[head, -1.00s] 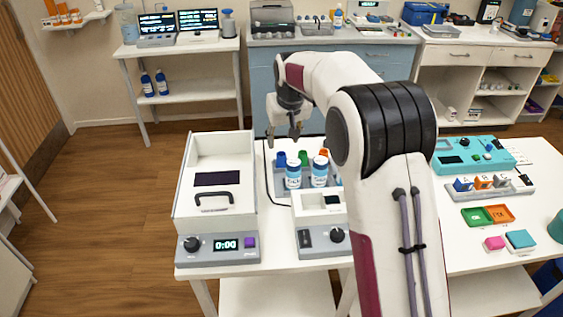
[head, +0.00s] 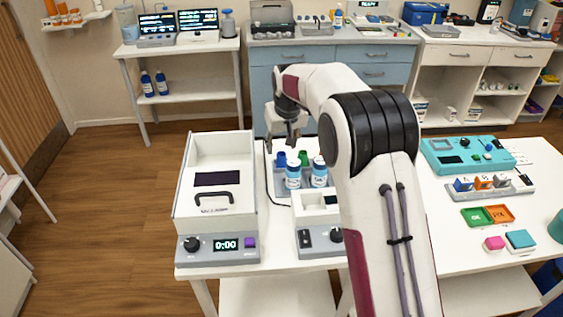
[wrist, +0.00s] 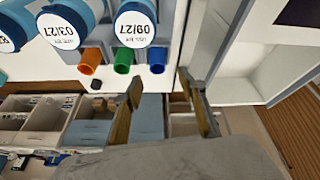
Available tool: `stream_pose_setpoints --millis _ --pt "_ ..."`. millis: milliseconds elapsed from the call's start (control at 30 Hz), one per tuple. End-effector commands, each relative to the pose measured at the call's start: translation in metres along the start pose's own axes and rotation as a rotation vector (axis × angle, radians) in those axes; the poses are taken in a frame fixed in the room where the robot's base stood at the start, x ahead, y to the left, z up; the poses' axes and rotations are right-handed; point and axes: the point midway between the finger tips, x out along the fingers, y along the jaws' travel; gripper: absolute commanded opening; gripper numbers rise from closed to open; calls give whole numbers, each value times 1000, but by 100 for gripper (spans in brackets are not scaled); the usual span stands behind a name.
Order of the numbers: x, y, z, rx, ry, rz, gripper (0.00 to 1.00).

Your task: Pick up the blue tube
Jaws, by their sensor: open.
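The blue tube (head: 281,159) stands in a grey rack (head: 280,187) behind two blue-and-white bottles, left of a green tube (head: 304,157). In the wrist view the blue tube (wrist: 156,62) is at the end of the row beside the green tube (wrist: 123,62) and an orange tube (wrist: 90,62). My gripper (head: 282,142) is above and around the back of the rack. In the wrist view my gripper (wrist: 160,86) has its two fingers apart, empty, just short of the blue tube, which lies beyond the gap between them.
Labelled bottles (wrist: 135,25) stand close beside the tubes. A white box with a black handle (head: 215,190) is left of the rack, and a grey device (head: 320,240) is in front. Coloured trays (head: 487,215) lie on the right of the table.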

Motion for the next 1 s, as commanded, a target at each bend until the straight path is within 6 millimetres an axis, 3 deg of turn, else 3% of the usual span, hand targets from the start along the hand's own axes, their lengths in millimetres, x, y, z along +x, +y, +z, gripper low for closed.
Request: stream_pose_setpoints --millis 367,800,1000 --pt "3 0 1 0 0 0 41" --pt "44 3 11 0 -1 0 41" --pt "52 3 10 0 0 0 41"
